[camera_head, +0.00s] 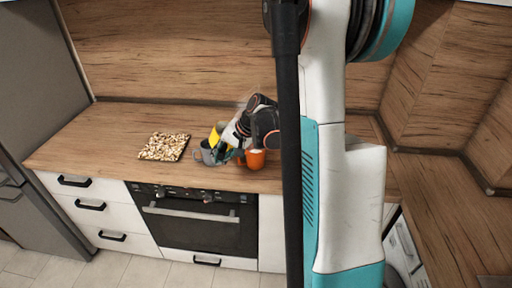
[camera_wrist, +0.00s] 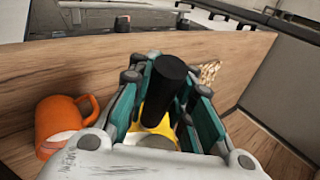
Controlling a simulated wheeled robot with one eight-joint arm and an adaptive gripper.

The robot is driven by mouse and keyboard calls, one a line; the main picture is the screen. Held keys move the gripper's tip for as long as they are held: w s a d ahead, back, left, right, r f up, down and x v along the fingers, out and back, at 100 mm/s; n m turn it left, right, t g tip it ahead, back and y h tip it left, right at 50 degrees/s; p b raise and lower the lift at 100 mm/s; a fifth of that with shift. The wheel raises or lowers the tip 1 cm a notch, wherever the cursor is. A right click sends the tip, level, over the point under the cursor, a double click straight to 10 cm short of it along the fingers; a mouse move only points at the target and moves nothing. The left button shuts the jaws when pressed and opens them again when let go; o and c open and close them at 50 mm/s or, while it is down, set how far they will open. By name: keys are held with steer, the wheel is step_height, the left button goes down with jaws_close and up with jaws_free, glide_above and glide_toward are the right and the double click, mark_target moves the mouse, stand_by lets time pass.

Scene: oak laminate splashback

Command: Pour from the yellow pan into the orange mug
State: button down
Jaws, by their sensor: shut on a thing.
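The orange mug (camera_head: 255,160) stands upright on the wooden counter, and it also shows at the left in the wrist view (camera_wrist: 58,118), with something pale at its opening. My gripper (camera_wrist: 168,80) is shut on the black handle of the yellow pan (camera_wrist: 162,130). In the head view the yellow pan (camera_head: 215,136) shows only as a small patch left of the orange mug, at or above a grey mug. My gripper (camera_head: 232,143) is up and left of the orange mug. Most of the pan and its contents are hidden, and I cannot tell its exact tilt.
The grey mug (camera_head: 211,155) stands close left of the orange mug. A speckled, patterned board or mat (camera_head: 164,147) lies further left. The counter's left end (camera_head: 90,145) is clear. An oven (camera_head: 200,220) is below the front edge, and a wooden splashback (camera_head: 170,50) rises behind.

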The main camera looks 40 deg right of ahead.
steer(key=shift+w+a, duration=0.25)
steer(key=shift+w, duration=0.05)
steer(key=w+a+r+g+h, duration=0.1)
steer(key=g, duration=0.1)
steer(key=w+a+r+g+h+p, duration=0.1)
steer(key=w+g, duration=0.1)
steer(key=w+a+g+h+p, duration=0.1)
steer(key=h, duration=0.1)
steer(key=shift+w+r+g, duration=0.15)
steer(key=shift+r+g, duration=0.25)
steer(key=shift+n, duration=0.3)
